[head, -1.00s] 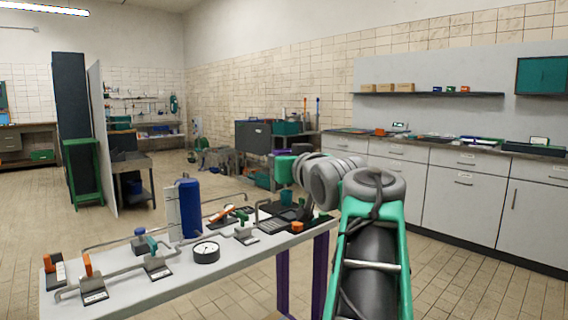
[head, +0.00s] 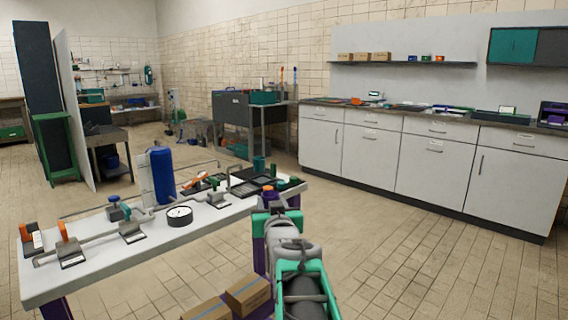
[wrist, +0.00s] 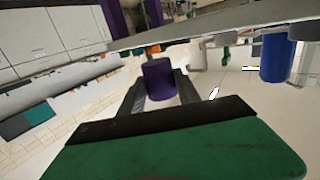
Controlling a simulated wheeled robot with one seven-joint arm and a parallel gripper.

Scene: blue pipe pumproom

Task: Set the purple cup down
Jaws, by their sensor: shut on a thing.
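The purple cup (wrist: 160,80) is between the two dark fingers of my gripper (wrist: 160,90) in the wrist view. My gripper is shut on it. The wrist view is tilted, and the pale underside or edge of a table slants across its top. In the head view my green and grey arm reaches forward to the right end of the white table (head: 110,265).
The table carries grey pipework, a round gauge (head: 179,215), a blue cylinder (head: 162,175), a black tray (head: 250,186) and a teal cup (head: 259,164). Cardboard boxes (head: 248,294) sit low beside my arm. Grey cabinets (head: 430,165) line the right wall. The floor between is open.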

